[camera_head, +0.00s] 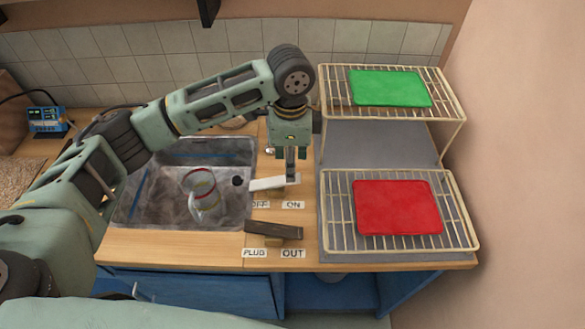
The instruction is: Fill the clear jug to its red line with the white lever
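The clear jug (201,198) stands in the grey sink basin (135,208), with a coloured ring near its rim and a handle on its side. Its red line and any water level are too small to tell. The white lever (262,184) lies across a wooden block to the right of the sink, behind the OFF label (260,204) and ON label (293,204). My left gripper (291,178) points down at the lever's right end, its fingers together; whether it touches is unclear. My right gripper is not in view.
A dark lever (272,231) sits in front, behind the PLUG (254,253) and OUT (293,253) labels. A two-level wire rack (466,222) at the right holds a green mat (390,88) above and a red mat (397,207) below. My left arm crosses above the sink.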

